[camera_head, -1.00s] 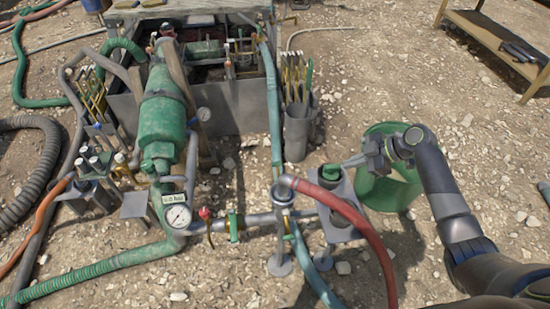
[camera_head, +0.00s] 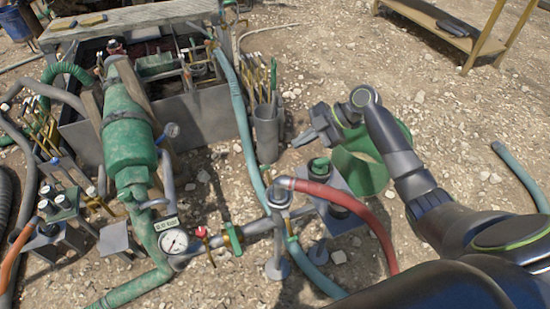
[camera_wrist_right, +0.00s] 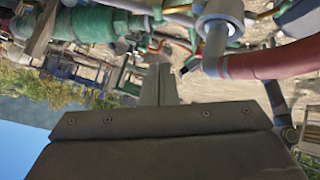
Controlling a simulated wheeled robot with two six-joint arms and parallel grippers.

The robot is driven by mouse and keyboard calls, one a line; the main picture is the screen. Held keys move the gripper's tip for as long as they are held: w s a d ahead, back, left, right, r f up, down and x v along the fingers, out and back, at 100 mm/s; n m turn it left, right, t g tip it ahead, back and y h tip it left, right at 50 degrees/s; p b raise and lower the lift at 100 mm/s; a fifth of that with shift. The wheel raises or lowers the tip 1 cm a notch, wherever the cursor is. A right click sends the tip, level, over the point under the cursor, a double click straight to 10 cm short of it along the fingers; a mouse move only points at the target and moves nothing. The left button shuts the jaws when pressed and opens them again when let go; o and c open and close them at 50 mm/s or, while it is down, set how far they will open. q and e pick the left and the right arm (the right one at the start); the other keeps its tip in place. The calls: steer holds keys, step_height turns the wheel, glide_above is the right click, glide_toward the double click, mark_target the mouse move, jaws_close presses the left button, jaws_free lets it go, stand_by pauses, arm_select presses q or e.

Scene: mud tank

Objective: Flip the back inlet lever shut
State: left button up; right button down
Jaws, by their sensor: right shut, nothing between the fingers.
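My right gripper (camera_head: 303,139) is shut and empty. In the head view it appears just beyond the green-capped fitting (camera_head: 320,167), in front of the green bucket; its height is hard to judge. In the right wrist view its closed fingers (camera_wrist_right: 160,85) point toward the pipework, touching nothing I can make out. On the low pipe are a lever with a red handle (camera_head: 202,233) and a green lever (camera_head: 234,239), both left of the gripper. I cannot tell which lever is the back inlet one. My left gripper is out of view.
A red hose (camera_head: 350,204) arches below my right arm. A grey tube of rods (camera_head: 266,135), a green cylinder (camera_head: 128,140) and a tank lie to the left. Gravel at the right is mostly open.

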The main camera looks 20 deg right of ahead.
glide_above(262, 169)
steer(key=s+d, duration=0.2)
steer(key=d, duration=0.2)
step_height(262, 169, down, 6)
steer(key=f, duration=0.3)
steer(key=w+a+f, duration=0.1)
steer(key=shift+w+f, duration=0.1)
steer(key=shift+f, duration=0.05)
